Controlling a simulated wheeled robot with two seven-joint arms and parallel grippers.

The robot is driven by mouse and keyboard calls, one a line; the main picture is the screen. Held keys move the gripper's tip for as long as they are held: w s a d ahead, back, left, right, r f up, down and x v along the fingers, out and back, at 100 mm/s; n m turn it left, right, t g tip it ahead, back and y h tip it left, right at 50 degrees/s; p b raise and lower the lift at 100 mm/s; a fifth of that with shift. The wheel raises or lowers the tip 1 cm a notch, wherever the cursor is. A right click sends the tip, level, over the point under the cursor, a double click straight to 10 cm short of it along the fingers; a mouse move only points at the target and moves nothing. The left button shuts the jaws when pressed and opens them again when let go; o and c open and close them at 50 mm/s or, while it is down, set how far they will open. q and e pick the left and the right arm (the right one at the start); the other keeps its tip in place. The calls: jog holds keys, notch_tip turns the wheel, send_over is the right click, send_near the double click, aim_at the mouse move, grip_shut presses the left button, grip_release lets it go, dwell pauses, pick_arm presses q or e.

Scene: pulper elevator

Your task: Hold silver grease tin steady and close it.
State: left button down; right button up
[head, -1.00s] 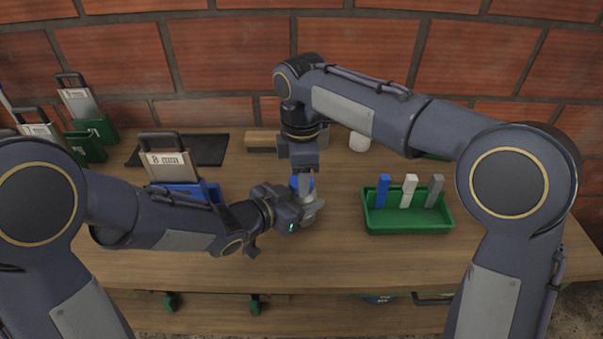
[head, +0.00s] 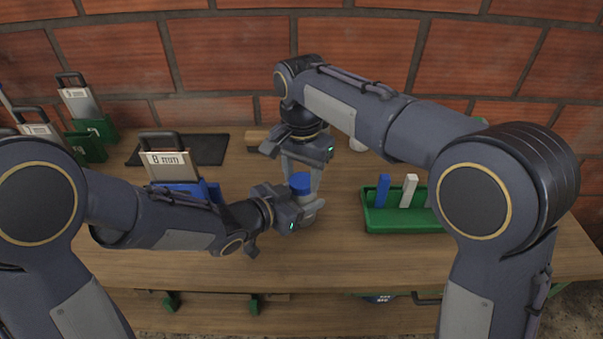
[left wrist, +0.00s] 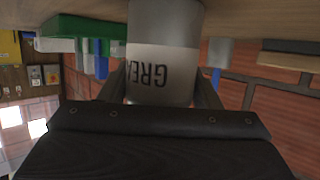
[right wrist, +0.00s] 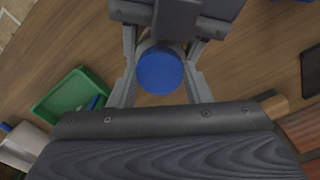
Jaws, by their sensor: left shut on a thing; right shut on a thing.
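The silver grease tin (head: 307,204) stands upright on the wooden bench in the head view. In the left wrist view the tin (left wrist: 165,55) appears upside down, with part of its dark label lettering showing. My left gripper (head: 304,212) is shut on the tin's body from the left side. A blue lid (head: 300,182) sits on top of the tin; the right wrist view shows it (right wrist: 160,70) from above as a round disc. My right gripper (right wrist: 162,62) is shut on the lid from above, one finger on either side. The seam between lid and tin is hidden.
A green tray (head: 400,226) with upright blue, white and grey pieces stands to the right. A blue holder with an 8 mm plate (head: 168,160) is at the left, near a black mat (head: 210,149). A brick wall closes off the back. The bench front is clear.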

jog(key=o, duration=1.1)
jog(key=shift+r, duration=2.3)
jog(key=shift+c, duration=0.5)
jog(key=n, duration=0.2)
jog(key=shift+a+r+n, duration=0.1)
jog(key=shift+n, duration=0.2)
jog(key=n, duration=0.4)
jog(key=shift+r+n, duration=0.25)
jog(key=shift+n, duration=0.15)
jog(key=n, duration=0.5)
jog(key=shift+a+r, duration=0.1)
jog(key=shift+r, duration=0.25)
jog(key=n, duration=0.5)
jog(key=shift+r, duration=0.4)
jog(key=n, duration=0.3)
jog(key=r+n, duration=0.1)
jog(key=n, duration=0.2)
jog(key=shift+d+r, duration=0.1)
jog(key=shift+d, duration=0.1)
